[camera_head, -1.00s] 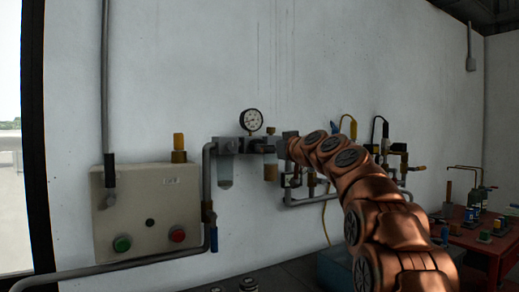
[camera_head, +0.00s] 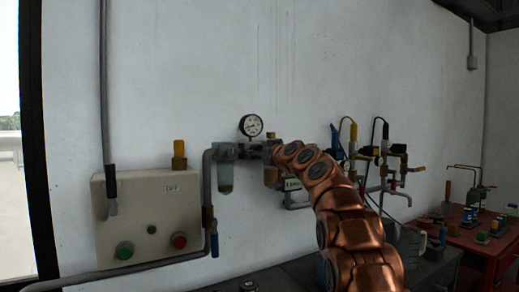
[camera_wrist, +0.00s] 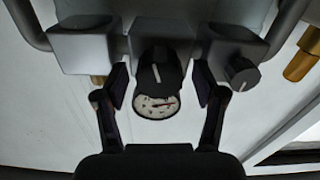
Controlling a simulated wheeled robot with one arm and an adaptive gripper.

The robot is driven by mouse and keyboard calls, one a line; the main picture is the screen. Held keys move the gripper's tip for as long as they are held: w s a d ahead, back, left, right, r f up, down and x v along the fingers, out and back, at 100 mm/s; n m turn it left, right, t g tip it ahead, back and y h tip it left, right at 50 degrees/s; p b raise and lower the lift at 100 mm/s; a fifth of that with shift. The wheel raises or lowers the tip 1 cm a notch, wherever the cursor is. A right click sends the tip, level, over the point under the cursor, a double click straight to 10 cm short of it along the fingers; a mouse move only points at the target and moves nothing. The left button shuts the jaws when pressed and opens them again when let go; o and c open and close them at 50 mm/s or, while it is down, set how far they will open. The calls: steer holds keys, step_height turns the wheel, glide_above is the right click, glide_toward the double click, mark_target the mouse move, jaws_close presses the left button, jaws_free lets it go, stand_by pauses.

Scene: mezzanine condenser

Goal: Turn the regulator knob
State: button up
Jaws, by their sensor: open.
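The regulator knob (camera_wrist: 156,72) is a dark round knob with a white pointer line, on a grey block at the middle of the wrist view. My gripper (camera_wrist: 160,80) is open, with one dark finger on each side of the knob. Small gaps seem to show between fingers and knob; I cannot tell if either touches. The pressure gauge (camera_wrist: 155,105), with a white dial, sits just below the knob in the wrist view. In the head view the gauge (camera_head: 251,125) stands above the regulator assembly (camera_head: 227,151), and my arm's end largely hides the knob.
A second dark knob (camera_wrist: 242,73) is on the block at the right in the wrist view. A beige control box (camera_head: 150,215) with green and red buttons is on the left wall. Pipes and valves (camera_head: 388,160) are right of my arm. A red table (camera_head: 480,235) stands far right.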

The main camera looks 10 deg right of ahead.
steer(key=shift+w, duration=0.1)
steer(key=c, duration=1.1)
steer(key=shift+m, duration=0.3)
